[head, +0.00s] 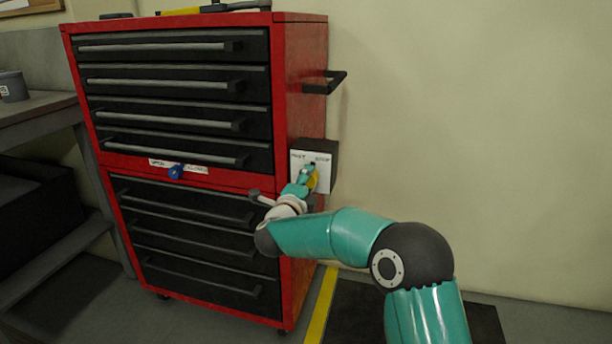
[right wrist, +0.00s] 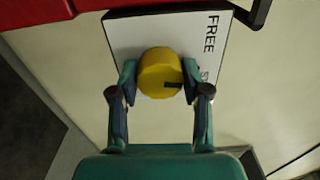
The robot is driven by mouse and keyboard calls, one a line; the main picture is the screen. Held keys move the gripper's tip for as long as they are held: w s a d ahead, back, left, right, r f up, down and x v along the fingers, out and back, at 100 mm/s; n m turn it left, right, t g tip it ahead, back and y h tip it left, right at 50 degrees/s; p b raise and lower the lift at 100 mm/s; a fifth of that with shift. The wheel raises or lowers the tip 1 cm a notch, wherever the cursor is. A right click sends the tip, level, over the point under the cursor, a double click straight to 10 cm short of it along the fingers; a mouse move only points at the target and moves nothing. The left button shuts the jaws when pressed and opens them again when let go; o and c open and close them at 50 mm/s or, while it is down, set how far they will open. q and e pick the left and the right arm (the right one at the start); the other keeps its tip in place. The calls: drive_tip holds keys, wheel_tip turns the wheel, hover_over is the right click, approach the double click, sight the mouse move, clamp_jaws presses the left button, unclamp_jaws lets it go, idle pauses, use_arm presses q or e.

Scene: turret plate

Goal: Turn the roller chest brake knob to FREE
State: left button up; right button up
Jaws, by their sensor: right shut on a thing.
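The red roller chest (head: 300,100) with black drawers stands against the wall. A white brake plate (head: 324,160) on a dark box is on its right side. The yellow brake knob (right wrist: 160,73) sits on the plate in the right wrist view, with a dark mark on its face pointing toward the right of that picture. The word FREE shows at the plate's upper right; a second label below it is partly hidden by a finger. My right gripper (right wrist: 160,82) is shut on the knob, one finger on each side. It also shows in the head view (head: 307,176). My left gripper is not in view.
A black side handle (head: 325,82) juts from the chest above the plate. A blue knob (head: 176,171) is on the chest's front. A grey workbench (head: 40,108) stands at left. The wall right of the chest is bare, with a yellow floor line (head: 321,305) below.

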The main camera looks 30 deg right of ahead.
drive_tip(key=n+p, duration=0.4)
drive_tip(key=n, duration=0.2)
drive_tip(key=shift+n, duration=0.4)
drive_tip(key=n+p, duration=0.2)
drive_tip(key=n, duration=0.2)
drive_tip(key=shift+a+n+p, duration=0.1)
drive_tip(key=shift+n+p, duration=0.3)
drive_tip(key=o, duration=1.1)
drive_tip(key=shift+o, duration=0.2)
drive_tip(key=v, duration=1.2)
